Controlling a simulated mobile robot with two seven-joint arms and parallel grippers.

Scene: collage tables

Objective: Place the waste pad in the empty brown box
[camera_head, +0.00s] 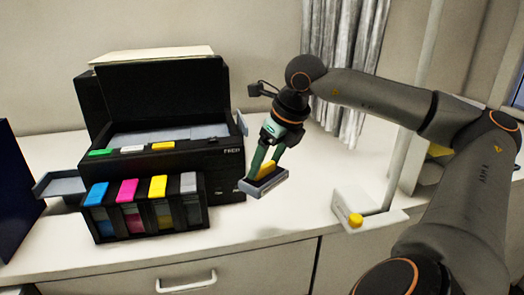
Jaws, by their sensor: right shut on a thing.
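My right gripper (266,160) comes in from the right and points down, with its green fingers shut on the waste pad. The waste pad (262,187) is a small dark grey and pale tray-like piece with a yellow part on top. It is held tilted just right of the printer, and I cannot tell whether it touches the counter. No brown box shows in this view. My left gripper does not show.
A black printer (218,160) with its lid up and coloured ink tanks (130,190) stands on the white counter (290,222). A white stand (380,215) with a yellow knob is at the right. A dark blue object (14,195) is at the left edge.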

